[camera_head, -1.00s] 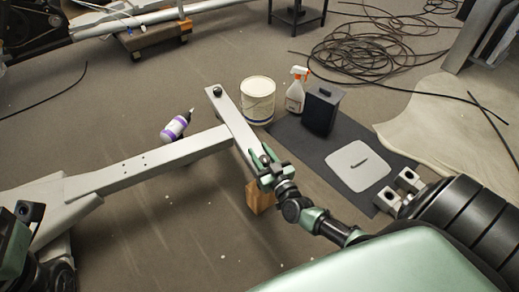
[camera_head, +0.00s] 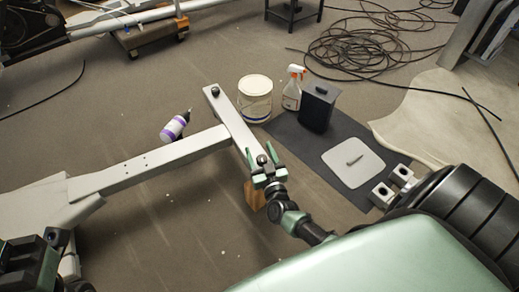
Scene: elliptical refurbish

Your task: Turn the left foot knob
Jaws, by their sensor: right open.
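A white T-shaped frame lies across the floor, with a crossbar (camera_head: 233,124) at its right end. A dark foot knob (camera_head: 215,91) sits at the crossbar's far end, clear of my grippers. A second dark knob (camera_head: 262,159) is at the near end. My right gripper (camera_head: 265,170) is open, with its green fingers around or beside this near knob; contact cannot be told. At the lower left, part of my left arm (camera_head: 35,262) shows, dark and green; its fingertips are not clearly seen.
A wooden block (camera_head: 254,195) stands under the crossbar's near end. A white bucket (camera_head: 255,98), a spray bottle (camera_head: 293,88) and a black container (camera_head: 319,106) stand beyond it. A purple-labelled bottle (camera_head: 175,126) lies by the beam. Coiled cable (camera_head: 365,45) covers the floor behind.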

